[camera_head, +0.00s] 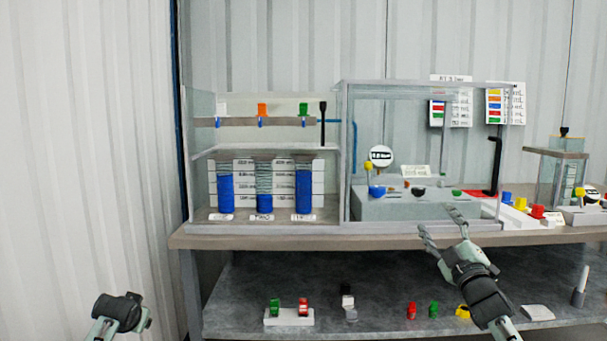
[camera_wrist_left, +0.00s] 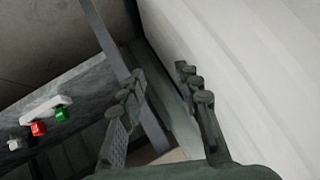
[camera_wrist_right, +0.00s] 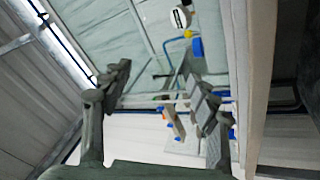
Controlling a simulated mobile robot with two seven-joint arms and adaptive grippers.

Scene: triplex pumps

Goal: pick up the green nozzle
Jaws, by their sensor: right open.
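Several green pieces show in the head view; I cannot tell for sure which is the nozzle. One green piece (camera_head: 275,306) stands on a white block on the lower shelf; it also shows in the left wrist view (camera_wrist_left: 61,114). Another green piece (camera_head: 433,309) is on the lower shelf farther right. A green-topped piece (camera_head: 304,109) sits on the upper rail. My right gripper (camera_head: 440,222) is open and empty in front of the bench's upper edge.
The white block (camera_head: 290,318) also carries a red piece (camera_head: 303,307). A red piece (camera_head: 411,310) and a yellow piece (camera_head: 462,311) are on the lower shelf (camera_head: 375,290). The bench top edge (camera_head: 330,241) overhangs this shelf. A clear case (camera_head: 345,150) stands above.

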